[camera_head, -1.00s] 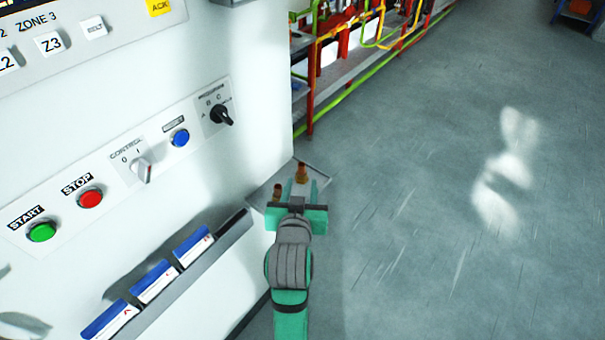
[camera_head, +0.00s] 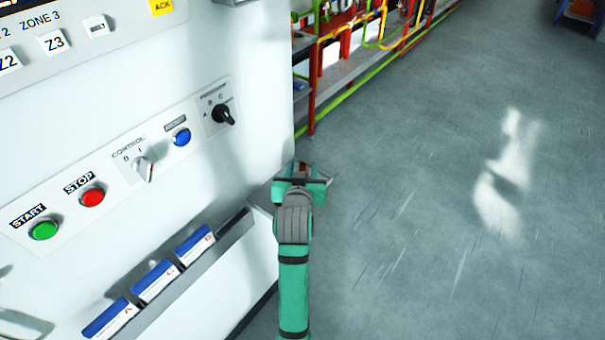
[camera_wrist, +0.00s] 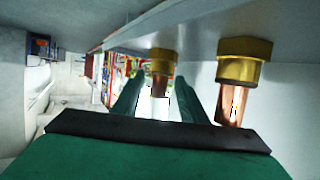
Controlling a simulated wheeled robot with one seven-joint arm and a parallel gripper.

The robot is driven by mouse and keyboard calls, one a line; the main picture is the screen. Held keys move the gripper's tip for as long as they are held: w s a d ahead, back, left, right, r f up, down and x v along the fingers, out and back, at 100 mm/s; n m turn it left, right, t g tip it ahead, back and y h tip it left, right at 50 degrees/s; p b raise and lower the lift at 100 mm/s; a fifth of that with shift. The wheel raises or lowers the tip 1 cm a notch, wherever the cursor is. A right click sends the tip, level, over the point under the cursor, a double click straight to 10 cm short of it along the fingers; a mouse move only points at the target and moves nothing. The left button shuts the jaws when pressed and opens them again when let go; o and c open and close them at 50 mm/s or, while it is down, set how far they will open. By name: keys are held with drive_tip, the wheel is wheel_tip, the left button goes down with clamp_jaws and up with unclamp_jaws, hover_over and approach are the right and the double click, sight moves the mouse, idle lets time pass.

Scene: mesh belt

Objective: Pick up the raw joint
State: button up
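Two similar joints, each a brass hex nut with a copper tube, stand on a small grey shelf (camera_head: 262,197) at the cabinet's corner. I cannot tell by look which is the raw one. In the wrist view, which seems upside down, one joint (camera_wrist: 160,68) lies in line with the gap between my green fingers. The other joint (camera_wrist: 240,72) is nearer, outside the fingers on the right. My gripper (camera_head: 302,172) is open over the shelf, with fingers either side of the first joint (camera_wrist: 158,90); contact is not visible. My gripper hides most of both joints in the head view.
A white cabinet panel (camera_head: 235,60) with buttons and knobs stands close on the left. A ledge with blue-and-white boxes (camera_head: 155,280) runs below it. Red, green and yellow pipe racks (camera_head: 345,50) are behind. The grey floor on the right is clear.

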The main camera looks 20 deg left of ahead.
drive_tip(key=shift+w, duration=0.15)
clamp_jaws()
drive_tip(key=shift+r, duration=0.15)
